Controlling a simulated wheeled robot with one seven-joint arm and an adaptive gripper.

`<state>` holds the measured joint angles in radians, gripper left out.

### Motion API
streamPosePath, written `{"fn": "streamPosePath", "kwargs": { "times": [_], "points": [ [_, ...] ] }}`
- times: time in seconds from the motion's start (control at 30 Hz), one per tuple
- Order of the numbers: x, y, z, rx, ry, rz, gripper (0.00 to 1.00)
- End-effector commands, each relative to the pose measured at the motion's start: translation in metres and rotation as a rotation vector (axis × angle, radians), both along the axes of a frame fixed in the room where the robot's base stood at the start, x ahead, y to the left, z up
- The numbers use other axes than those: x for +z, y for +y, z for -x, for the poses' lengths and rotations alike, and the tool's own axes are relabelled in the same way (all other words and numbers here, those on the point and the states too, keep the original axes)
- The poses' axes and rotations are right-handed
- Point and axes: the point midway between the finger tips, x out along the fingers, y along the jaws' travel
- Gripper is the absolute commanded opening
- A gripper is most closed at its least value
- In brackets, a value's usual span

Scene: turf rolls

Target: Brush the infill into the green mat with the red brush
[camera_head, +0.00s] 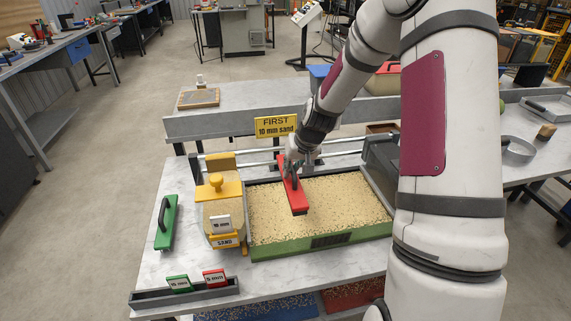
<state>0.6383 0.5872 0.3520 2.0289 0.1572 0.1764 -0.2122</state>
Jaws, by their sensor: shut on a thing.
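The red brush (292,186) is in my gripper (292,167), which is shut on it. The brush hangs over the left part of the green mat (290,248), its long side running from back to front. Pale, sand-coloured infill (330,208) covers nearly all of the mat's top; green shows along the front edge. I cannot tell whether the brush touches the infill.
A yellow spreader (223,205) marked SAND stands left of the mat. A green-handled tool (166,222) lies further left. A grey rack (183,294) holds green and red tags in front. A yellow sign (276,126) reads "FIRST 10 mm sand". Rails run behind the mat.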

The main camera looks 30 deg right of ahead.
Motion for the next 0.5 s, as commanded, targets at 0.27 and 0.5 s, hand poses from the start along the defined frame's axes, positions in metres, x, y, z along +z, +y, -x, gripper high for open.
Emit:
{"fn": "streamPosePath", "kwargs": {
  "times": [0.27,0.5],
  "points": [
    [-0.036,0.001,-0.002,0.002,0.001,-0.001,0.00],
    [-0.058,0.001,-0.001,0.001,0.001,-0.001,0.00]
  ]
}}
